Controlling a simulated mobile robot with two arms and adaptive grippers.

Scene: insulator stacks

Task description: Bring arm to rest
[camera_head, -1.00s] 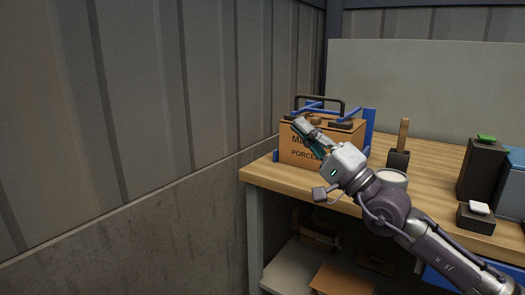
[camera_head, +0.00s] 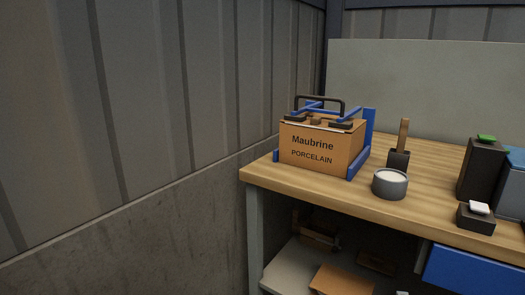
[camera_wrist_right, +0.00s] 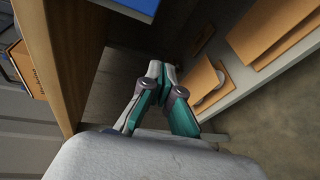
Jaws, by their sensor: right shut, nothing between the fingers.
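My right gripper (camera_wrist_right: 160,72) shows only in the right wrist view. Its teal and grey fingers are together with nothing between them. It is in front of the workbench, below its top, with the wooden bench edge (camera_wrist_right: 58,60) at the left of that view. In the head view neither gripper nor arm shows. The workbench (camera_head: 330,196) stands at the right, and a cardboard box marked "Maubrine PORCELAIN" (camera_head: 318,150) sits upright on it between blue brackets.
On the bench are a grey cup with white contents (camera_head: 389,184), a dark holder with a wooden handle (camera_head: 398,158), a dark block with a green top (camera_head: 482,168) and a small dark block with a white piece (camera_head: 476,216). Shelves (camera_head: 297,264) with boxes are below. A wall closes the left.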

